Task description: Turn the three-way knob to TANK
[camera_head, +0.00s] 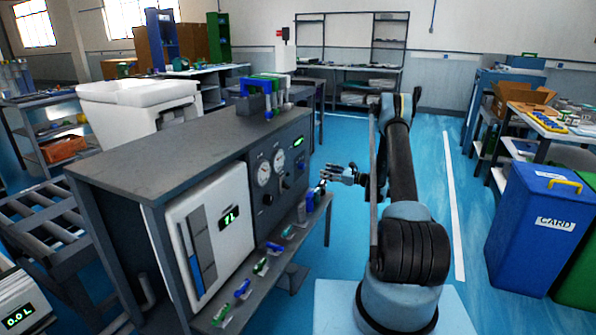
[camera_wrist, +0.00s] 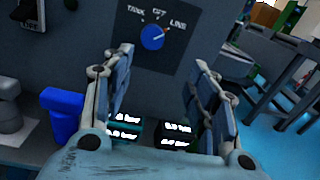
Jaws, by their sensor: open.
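The three-way knob (camera_wrist: 152,38) is a round blue dial on a dark plate (camera_wrist: 180,57), with the words TANK, OFF and LINE above it from left to right. A pale and orange pointer mark on it points right, towards LINE. My gripper (camera_wrist: 159,62) is open and empty, its two fingers apart below and either side of the knob. It is not visibly touching the knob. In the head view my gripper (camera_head: 340,176) is at the right end of the grey test bench (camera_head: 165,150).
In the wrist view a blue block-like part (camera_wrist: 62,115) stands left of my fingers, and a black switch (camera_wrist: 28,13) is at upper left. Small parts lie along the bench's front shelf (camera_head: 290,250). Blue floor (camera_head: 345,130) is clear behind; a blue CARD bin (camera_head: 540,235) stands right.

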